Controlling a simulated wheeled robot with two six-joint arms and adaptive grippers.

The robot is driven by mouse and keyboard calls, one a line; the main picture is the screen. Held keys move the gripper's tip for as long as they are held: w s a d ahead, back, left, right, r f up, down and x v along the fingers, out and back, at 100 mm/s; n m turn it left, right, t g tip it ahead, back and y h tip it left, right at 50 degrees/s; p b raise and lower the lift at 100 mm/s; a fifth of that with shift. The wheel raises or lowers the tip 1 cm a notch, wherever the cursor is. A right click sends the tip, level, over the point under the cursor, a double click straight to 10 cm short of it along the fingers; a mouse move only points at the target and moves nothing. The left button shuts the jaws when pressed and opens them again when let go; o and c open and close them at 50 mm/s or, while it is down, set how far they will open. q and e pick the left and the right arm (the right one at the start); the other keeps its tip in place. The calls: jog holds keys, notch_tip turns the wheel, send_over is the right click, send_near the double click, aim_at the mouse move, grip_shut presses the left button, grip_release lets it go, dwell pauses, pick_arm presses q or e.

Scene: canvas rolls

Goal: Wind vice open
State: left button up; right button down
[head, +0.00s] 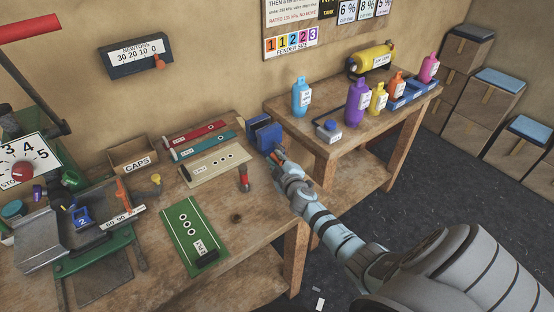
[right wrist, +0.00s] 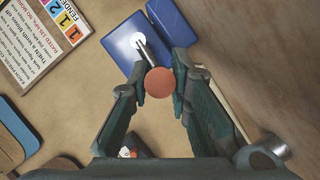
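A blue vice (head: 264,133) stands at the right back corner of the wooden workbench. In the right wrist view its blue body (right wrist: 122,50) shows, with a thin metal handle that ends in a round orange-brown knob (right wrist: 160,84). My right gripper (head: 278,156) is at the vice's front side. In the right wrist view its two fingers (right wrist: 161,90) lie on either side of the knob and appear shut on it. The jaw gap is hard to make out. My left gripper is not in view.
Red, teal and tan boards (head: 215,166), a green board (head: 190,236) and a small red-handled tool (head: 244,179) lie on the bench near my arm. A side table (head: 330,150) with several coloured bottles stands right of the vice.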

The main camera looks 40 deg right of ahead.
jog(key=shift+f+b, duration=0.25)
jog(key=shift+b, duration=0.1)
notch_tip(320, 180, down, 2)
jog(key=n+t+h+b, duration=0.1)
jog(key=n+b, duration=0.2)
jog(key=b, duration=0.4)
jog(key=shift+r+n+b, duration=0.1)
jog(key=shift+n+b, duration=0.3)
jog(key=shift+d+r, duration=0.1)
jog(key=shift+r, duration=0.1)
jog(key=c, duration=1.6)
grip_release()
jog(key=shift+c, duration=0.2)
jog(key=shift+o, duration=0.8)
jog(key=shift+w+d+f, duration=0.1)
jog(key=shift+w+d, duration=0.05)
